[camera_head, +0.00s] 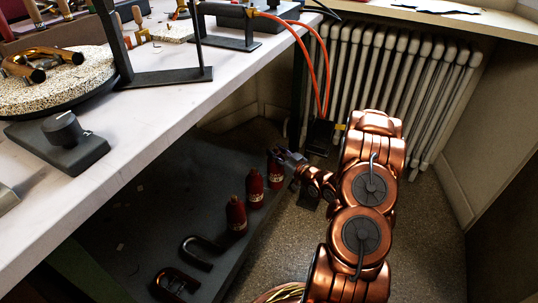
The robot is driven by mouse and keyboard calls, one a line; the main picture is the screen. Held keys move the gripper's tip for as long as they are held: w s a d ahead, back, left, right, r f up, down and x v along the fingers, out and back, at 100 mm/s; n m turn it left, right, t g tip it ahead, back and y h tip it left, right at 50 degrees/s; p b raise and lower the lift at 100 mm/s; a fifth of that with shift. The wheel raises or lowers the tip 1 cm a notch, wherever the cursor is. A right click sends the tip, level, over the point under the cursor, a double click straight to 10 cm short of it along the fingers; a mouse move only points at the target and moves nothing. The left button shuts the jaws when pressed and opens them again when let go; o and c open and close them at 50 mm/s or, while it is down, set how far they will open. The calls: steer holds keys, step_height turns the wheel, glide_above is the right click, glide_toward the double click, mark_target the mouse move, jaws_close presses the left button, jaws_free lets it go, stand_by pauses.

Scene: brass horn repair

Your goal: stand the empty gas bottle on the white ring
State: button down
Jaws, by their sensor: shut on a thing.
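Three dark red gas bottles stand in a row along the edge of the low grey shelf (150,225) under the bench: a near one (236,214), a middle one (255,188) and a far one (275,173). My gripper (283,157) reaches in from the right and is shut on the far bottle near its top. That bottle looks upright, and I cannot tell whether its base touches the shelf. I cannot tell from markings which bottle is empty. I cannot make out a white ring in this view.
Two dark U-shaped pieces (201,251) (176,284) lie on the shelf nearer me. The white bench top (150,110) overhangs the shelf. Orange hoses (322,75) hang from the bench before a white radiator (400,80). Coiled cable (280,293) lies at the bottom.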

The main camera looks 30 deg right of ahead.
steer(key=w+f+b, duration=0.3)
steer(key=w+f, duration=0.1)
steer(key=w, duration=0.1)
steer(key=shift+w+d+b, duration=0.35)
steer(key=c, duration=0.7)
jaws_free()
steer(key=shift+o, duration=0.2)
steer(key=shift+s, duration=0.1)
